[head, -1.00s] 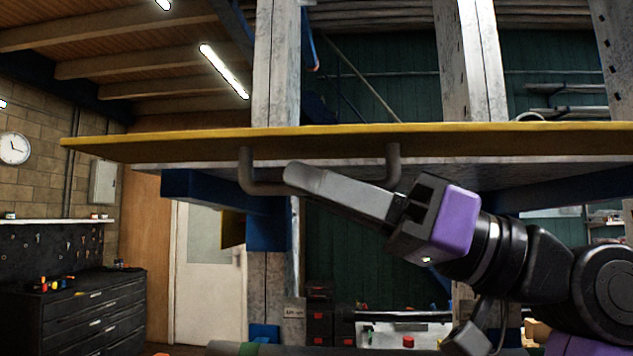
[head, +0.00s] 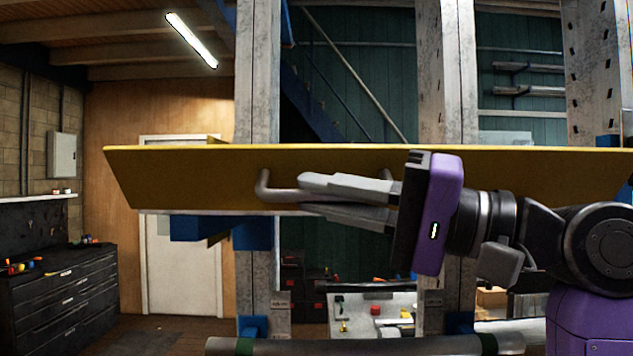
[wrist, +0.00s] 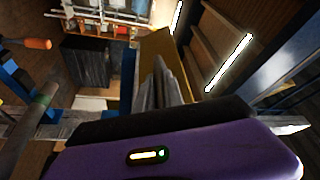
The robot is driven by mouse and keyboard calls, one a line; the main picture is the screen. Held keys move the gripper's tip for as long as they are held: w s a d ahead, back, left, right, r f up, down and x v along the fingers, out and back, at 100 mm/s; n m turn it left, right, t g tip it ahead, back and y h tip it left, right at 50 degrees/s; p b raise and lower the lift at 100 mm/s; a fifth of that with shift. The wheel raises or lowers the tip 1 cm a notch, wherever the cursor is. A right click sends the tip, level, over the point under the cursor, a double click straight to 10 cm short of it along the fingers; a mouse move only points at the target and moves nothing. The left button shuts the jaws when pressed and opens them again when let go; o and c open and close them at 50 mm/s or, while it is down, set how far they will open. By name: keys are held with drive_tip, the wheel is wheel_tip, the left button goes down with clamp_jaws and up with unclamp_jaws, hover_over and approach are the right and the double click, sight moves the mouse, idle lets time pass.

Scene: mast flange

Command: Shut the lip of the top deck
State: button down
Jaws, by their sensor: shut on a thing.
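The lip of the top deck (head: 190,180) is a long yellow panel across the middle of the head view, its broad face tilted toward me. A grey bar handle (head: 264,188) stands out from that face. My gripper (head: 305,195) is shut on the handle, with its fingers reaching in from the right. The fingers hide most of the handle's bar. In the wrist view, the yellow lip (wrist: 153,45) runs beside my grey fingers (wrist: 162,75); the handle cannot be made out there.
Concrete-grey posts (head: 257,75) stand behind the lip, with blue brackets (head: 253,233) below it. A horizontal grey pipe (head: 400,346) crosses low in front. A dark drawer cabinet (head: 65,290) stands at the left. The floor between cabinet and posts looks clear.

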sight(345, 159)
drive_tip(key=r+m, duration=0.1)
drive_tip(key=w+m+h, duration=0.1)
drive_tip(key=m, duration=0.1)
drive_tip(key=r+m, duration=0.1)
drive_tip(key=shift+w+r+h, duration=0.2)
drive_tip(key=shift+r+h, duration=0.1)
drive_tip(key=shift+h, duration=0.1)
drive_tip(key=shift+w+d+r+m+g+h, duration=0.1)
drive_tip(key=shift+w+r+m+g+h, duration=0.2)
drive_tip(key=shift+m, duration=0.5)
drive_tip(key=shift+w+r+m+g, duration=0.1)
drive_tip(key=shift+w+r+m, duration=0.25)
drive_tip(key=shift+m, duration=0.45)
drive_tip(key=shift+w, duration=0.1)
drive_tip(key=c, duration=1.5)
unclamp_jaws()
drive_tip(key=shift+o, duration=0.2)
drive_tip(key=shift+f, duration=0.1)
drive_tip(key=b+v, duration=0.2)
drive_tip(key=v, duration=0.5)
drive_tip(key=shift+d, duration=0.35)
